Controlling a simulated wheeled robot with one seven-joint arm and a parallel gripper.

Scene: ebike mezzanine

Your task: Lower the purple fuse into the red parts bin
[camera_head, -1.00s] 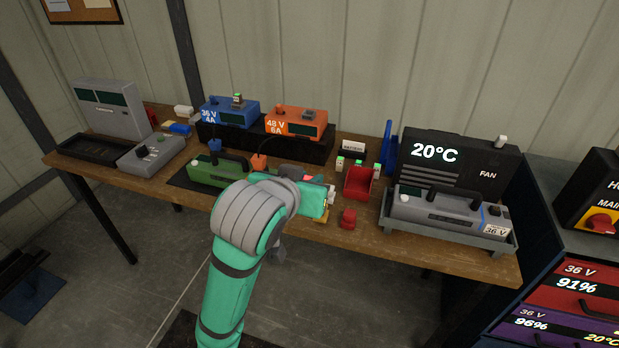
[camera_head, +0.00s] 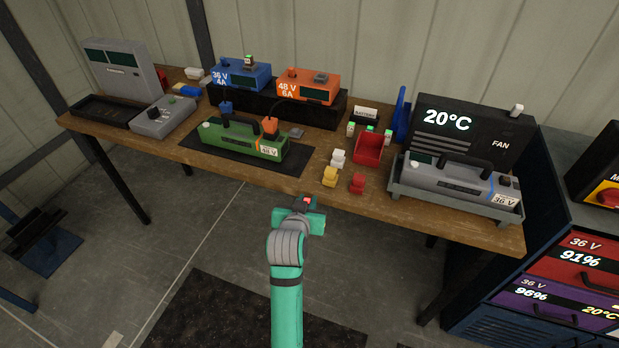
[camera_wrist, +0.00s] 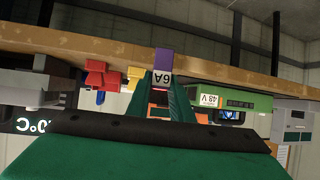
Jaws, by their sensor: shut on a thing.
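The purple fuse (camera_wrist: 163,58), with a white 6A label, is between the fingers of my gripper (camera_wrist: 162,90) in the wrist view, which shows the scene upside down. My gripper is shut on it. In the head view my gripper (camera_head: 305,204) is in front of the bench's front edge, apart from the bench, and I cannot make out the fuse there. The red parts bin (camera_head: 369,146) stands on the bench, beyond my gripper and to its right. Its inside is partly visible.
White (camera_head: 338,158), yellow (camera_head: 330,177) and red (camera_head: 357,183) pieces stand in front of the bin. A grey tray (camera_head: 397,187) with a grey battery is to its right. A green battery (camera_head: 243,140) lies on a black mat to its left.

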